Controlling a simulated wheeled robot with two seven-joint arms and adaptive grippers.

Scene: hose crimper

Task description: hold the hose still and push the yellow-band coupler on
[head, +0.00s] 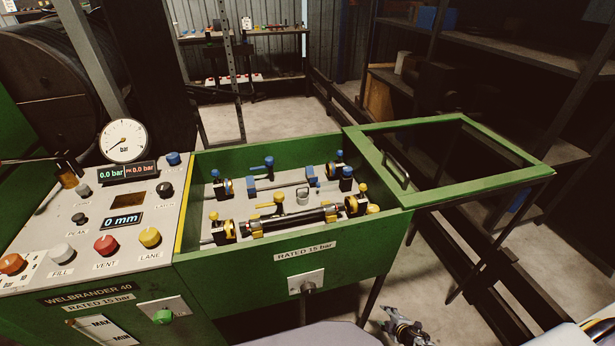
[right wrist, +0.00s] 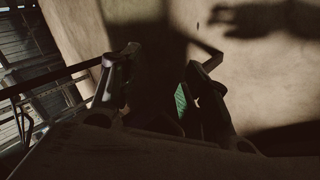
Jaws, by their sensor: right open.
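A thick black hose (head: 297,219) lies in the near lane of the open green test tank (head: 290,262), between yellow-topped end fixtures. A yellow-banded end piece (head: 254,229) shows at the hose's left end; whether it is the coupler, and how far it sits on the hose, is too small to tell. My right gripper (head: 405,327) is low at the bottom of the head view, outside the tank and well apart from the hose. In the right wrist view its two dark fingers (right wrist: 162,75) are spread, with nothing seen between them.
The control panel (head: 70,230) with its gauge (head: 123,141) stands left of the tank. The tank's framed lid (head: 455,160) is swung open to the right. Blue-marked fittings (head: 262,184) fill the far lane.

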